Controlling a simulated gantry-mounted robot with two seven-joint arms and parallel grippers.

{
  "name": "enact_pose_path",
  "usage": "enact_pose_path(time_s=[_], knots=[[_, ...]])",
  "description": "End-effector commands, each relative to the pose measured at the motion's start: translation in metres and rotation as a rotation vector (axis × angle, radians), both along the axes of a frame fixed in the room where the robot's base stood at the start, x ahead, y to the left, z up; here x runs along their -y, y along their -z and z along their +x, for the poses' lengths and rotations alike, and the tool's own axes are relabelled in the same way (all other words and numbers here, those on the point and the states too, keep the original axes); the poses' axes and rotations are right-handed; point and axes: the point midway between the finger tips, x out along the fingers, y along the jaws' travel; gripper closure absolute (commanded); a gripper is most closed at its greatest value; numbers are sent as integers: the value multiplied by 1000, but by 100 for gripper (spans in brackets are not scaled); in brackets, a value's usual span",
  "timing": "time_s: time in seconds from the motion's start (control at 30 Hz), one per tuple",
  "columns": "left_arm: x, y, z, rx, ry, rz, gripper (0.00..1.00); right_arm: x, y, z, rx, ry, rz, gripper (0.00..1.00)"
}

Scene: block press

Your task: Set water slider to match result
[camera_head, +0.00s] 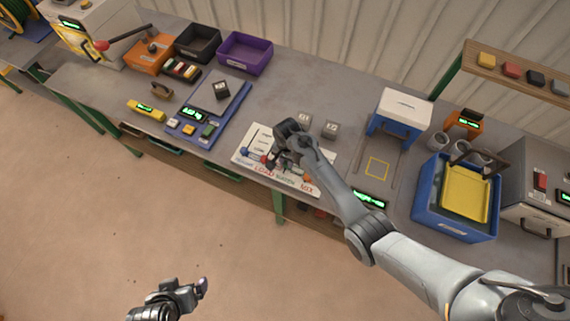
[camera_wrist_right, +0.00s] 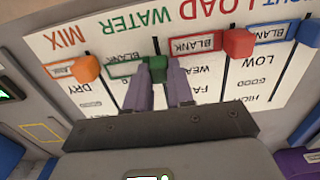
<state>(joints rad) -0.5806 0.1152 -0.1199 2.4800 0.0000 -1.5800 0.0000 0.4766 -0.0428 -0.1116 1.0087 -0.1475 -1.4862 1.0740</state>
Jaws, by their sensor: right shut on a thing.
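The white slider board (camera_head: 246,150) lies at the table's front edge in the head view. In the right wrist view it appears upside down, with MIX, WATER, LOAD and a partly cut-off blue heading. My right gripper (camera_head: 276,160) is over the board; in the wrist view its fingers (camera_wrist_right: 163,88) are shut on the green WATER knob (camera_wrist_right: 157,66). That knob is beside the green-framed BLANK label (camera_wrist_right: 124,69). The rest of the water scale is largely hidden by the fingers. My left gripper (camera_head: 196,290) is low in the head view, away from the table; its opening is unclear.
The orange MIX knob (camera_wrist_right: 87,68) and red LOAD knob (camera_wrist_right: 238,43) flank the green one, with a blue knob (camera_wrist_right: 309,32) beyond. Two grey blocks (camera_head: 330,128) stand behind the board. A blue-and-white press (camera_head: 400,108) stands to its right, a blue scale (camera_head: 210,112) to its left.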

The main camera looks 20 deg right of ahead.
Motion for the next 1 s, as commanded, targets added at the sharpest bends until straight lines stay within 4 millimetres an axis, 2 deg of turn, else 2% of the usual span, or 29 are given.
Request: enact_pose_path(time_s=[0.1, 0.37, 0.4, 0.53, 0.87, 1.0], knots=[[-1, 5, 0, 0, 4, 5, 6, 13, 1, 11, -1, 3, -1, 100], [-3, 4, 0, 0, 7, 11, 6, 13, 1, 12, 0, 0, 0, 100], [-2, 4, 0, 0, 7, 11, 6, 13, 1, 12, 0, 0, 0, 72], [-2, 4, 0, 0, 7, 11, 6, 13, 1, 12, 0, 0, 0, 52], [0, 3, 0, 0, 2, 2, 6, 13, -1, 12, 1, 0, 1, 51], [1, 1, 0, 1, -1, -3, 6, 13, -11, 13, 3, 0, 1, 51]])
